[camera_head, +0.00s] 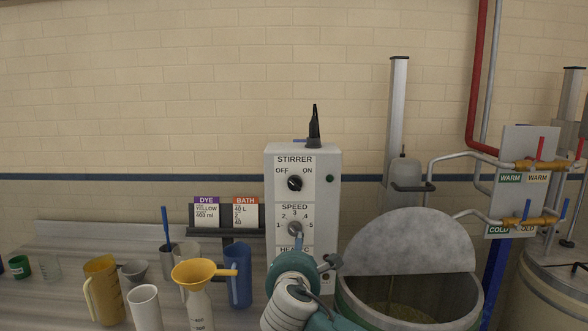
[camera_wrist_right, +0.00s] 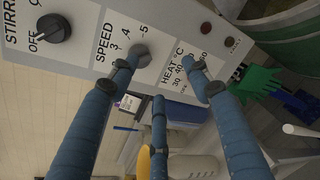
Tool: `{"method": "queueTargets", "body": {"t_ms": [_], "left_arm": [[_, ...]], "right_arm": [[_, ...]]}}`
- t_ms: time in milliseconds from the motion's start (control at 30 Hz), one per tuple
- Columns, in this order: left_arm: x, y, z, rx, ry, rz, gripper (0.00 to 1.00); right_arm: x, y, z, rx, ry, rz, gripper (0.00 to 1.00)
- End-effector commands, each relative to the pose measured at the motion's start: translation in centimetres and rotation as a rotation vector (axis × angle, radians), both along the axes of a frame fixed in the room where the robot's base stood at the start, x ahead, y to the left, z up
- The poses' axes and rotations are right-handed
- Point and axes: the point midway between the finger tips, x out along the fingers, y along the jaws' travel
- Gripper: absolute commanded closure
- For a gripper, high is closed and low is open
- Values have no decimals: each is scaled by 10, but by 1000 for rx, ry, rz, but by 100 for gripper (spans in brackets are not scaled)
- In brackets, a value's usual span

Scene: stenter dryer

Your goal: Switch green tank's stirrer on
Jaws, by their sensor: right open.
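A grey control box (camera_head: 274,215) marked STIRRER, SPEED and HEAT stands against the wall. Its black OFF/ON stirrer knob (camera_head: 295,183) appears turned toward OFF. The knob also shows in the right wrist view (camera_wrist_right: 53,28), at upper left. The grey speed knob (camera_head: 295,228) is below it. My right gripper (camera_head: 298,246) is in front of the lower panel, below the stirrer knob, and hides part of the HEAT section. In the wrist view its fingers (camera_wrist_right: 168,63) are spread and empty, near the speed and heat controls. The tank (camera_head: 358,311) with a half-raised grey lid stands to the right. My left gripper is out of view.
Jugs, beakers and a yellow funnel (camera_head: 197,271) crowd the bench at left. Dye and bath cards (camera_head: 206,211) stand beside the box. Valve pipes (camera_head: 540,166) are at right. Green gloves (camera_wrist_right: 248,82) and blue gloves (camera_wrist_right: 300,105) show in the wrist view.

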Motion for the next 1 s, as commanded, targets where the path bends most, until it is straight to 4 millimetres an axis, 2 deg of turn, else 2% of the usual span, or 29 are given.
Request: {"method": "queueTargets", "body": {"t_ms": [33,100,200,267,367,467,800,1000], "left_arm": [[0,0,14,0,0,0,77],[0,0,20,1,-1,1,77],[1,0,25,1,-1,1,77],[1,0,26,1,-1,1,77],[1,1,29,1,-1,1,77],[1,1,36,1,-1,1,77],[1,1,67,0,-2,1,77],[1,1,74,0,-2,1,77]], "right_arm": [[-8,6,52,-80,-60,14,52],[-19,11,94,-176,-119,20,52],[-32,15,131,-269,-172,19,52],[-36,16,141,-300,-189,17,52],[-34,16,147,-320,-197,16,52],[-22,15,148,-320,-195,13,52],[41,10,149,-317,-195,14,52],[62,9,147,-315,-196,16,52]]}}
